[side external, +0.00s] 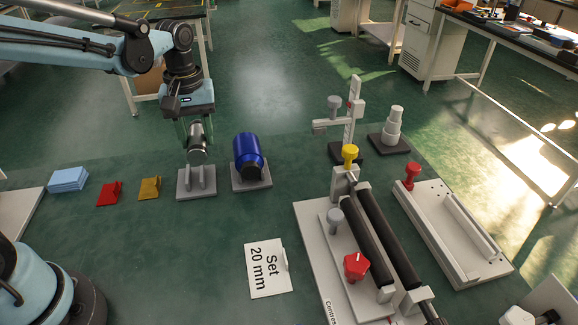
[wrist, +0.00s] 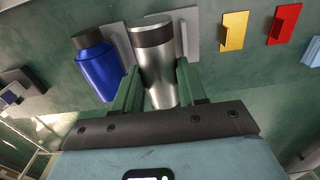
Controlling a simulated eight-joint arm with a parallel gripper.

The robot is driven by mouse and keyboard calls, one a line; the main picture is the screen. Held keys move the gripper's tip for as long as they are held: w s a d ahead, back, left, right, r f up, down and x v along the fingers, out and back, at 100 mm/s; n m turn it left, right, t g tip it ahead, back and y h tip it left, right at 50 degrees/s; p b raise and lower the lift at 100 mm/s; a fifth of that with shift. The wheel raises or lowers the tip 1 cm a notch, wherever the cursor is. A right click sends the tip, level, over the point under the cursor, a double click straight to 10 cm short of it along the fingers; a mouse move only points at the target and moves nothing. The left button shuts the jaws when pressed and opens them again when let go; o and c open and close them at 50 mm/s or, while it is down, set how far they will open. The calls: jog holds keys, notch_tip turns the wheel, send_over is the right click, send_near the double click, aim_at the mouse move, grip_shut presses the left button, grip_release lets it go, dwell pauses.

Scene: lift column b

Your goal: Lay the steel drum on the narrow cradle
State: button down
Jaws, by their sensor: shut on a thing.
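The steel drum (side external: 197,143) is a silver cylinder with a dark end band. My gripper (side external: 196,132) is shut on it, with one green finger on each side. In the wrist view the drum (wrist: 152,62) lies between the fingers of my gripper (wrist: 157,78). A grey cradle (side external: 185,192) with upright ribs stands just below the drum's dark end in the side view; I cannot tell whether they touch. The blue drum (side external: 247,150) rests on another grey cradle (side external: 262,183) to the right. It also shows in the wrist view (wrist: 98,67). The pictures do not clearly show which cradle is narrower.
Yellow (side external: 150,188), red (side external: 109,194) and light blue (side external: 69,180) pieces lie to the left. A "Set 20 mm" card (side external: 267,268) lies in front. A roller fixture (side external: 365,240), a grey tray (side external: 455,235) and a gauge stand (side external: 352,115) stand to the right.

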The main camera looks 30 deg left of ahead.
jog(key=s+a, duration=0.1)
jog(key=a, duration=0.1)
send_over(196, 180)
jog(key=shift+f, duration=3)
jog(key=shift+f, duration=0.55)
jog(key=c, duration=0.5)
grip_release()
jog(key=shift+c, duration=0.2)
notch_tip(196, 180, up, 12)
jog(key=s+d+f+m+t, duration=0.2)
jog(key=s+d+m+t, duration=0.3)
jog(key=s+m+t, duration=0.2)
jog(key=shift+s+m, duration=0.45)
jog(key=shift+m, duration=0.55)
